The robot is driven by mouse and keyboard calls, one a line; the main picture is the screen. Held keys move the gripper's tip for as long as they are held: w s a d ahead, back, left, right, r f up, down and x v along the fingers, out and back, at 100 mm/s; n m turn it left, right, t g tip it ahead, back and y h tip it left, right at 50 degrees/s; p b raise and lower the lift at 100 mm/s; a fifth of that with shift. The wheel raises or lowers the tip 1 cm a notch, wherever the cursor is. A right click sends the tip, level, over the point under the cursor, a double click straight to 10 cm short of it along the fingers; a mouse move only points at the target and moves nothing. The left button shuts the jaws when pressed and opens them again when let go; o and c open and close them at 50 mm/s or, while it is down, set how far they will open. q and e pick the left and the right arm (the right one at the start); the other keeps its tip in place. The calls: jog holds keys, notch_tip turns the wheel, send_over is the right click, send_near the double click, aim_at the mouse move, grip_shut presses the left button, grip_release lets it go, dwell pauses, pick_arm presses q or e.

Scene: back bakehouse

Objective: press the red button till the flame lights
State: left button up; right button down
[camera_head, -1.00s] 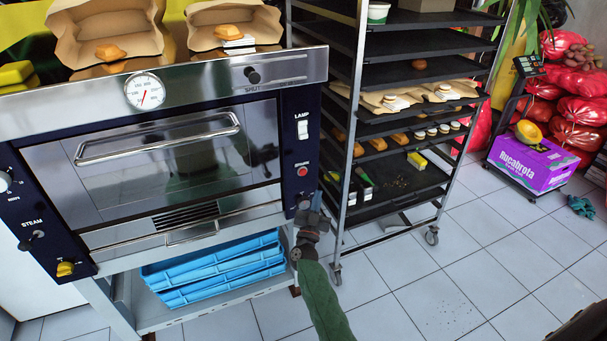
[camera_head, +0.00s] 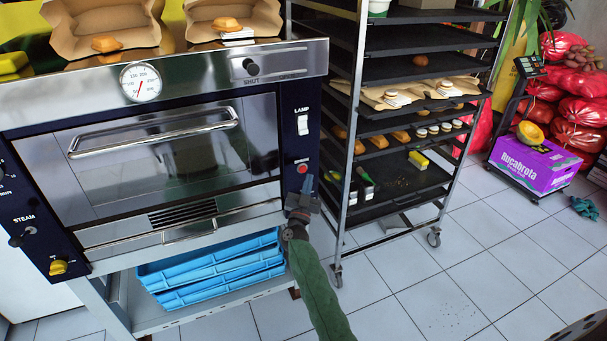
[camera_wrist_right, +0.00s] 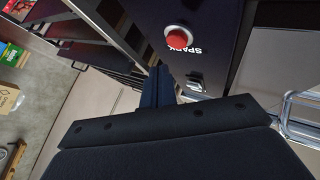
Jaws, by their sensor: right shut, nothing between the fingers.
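The red button (camera_head: 302,168) is on the dark right-hand panel of the steel-fronted oven (camera_head: 150,170), below the lamp switch (camera_head: 302,124). In the right wrist view the round button (camera_wrist_right: 177,38) sits in a pale ring beside the word SPARK. My right gripper (camera_head: 306,186) is just below the button in the head view. Its closed fingers (camera_wrist_right: 158,86) are empty and appear apart from the button in the wrist view. A small pale fitting (camera_wrist_right: 195,83) is on the panel near the fingers. No flame shows. My left gripper is out of view.
A tray rack (camera_head: 410,120) with breads and jars stands close to the right of my right gripper. Blue crates (camera_head: 210,262) sit under the oven. A purple box (camera_head: 530,162) and red sacks stand far right. The tiled floor in front is clear.

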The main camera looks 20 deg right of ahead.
jog(key=shift+w, duration=0.85)
jog(key=shift+w+r, duration=0.1)
jog(key=shift+w, duration=0.05)
dwell(1.4)
jog(key=shift+w, duration=0.25)
jog(key=shift+w, duration=0.5)
dwell(0.9)
jog(key=shift+s, duration=0.15)
dwell(0.3)
jog(key=shift+s+p, duration=0.55)
jog(key=shift+s, duration=0.25)
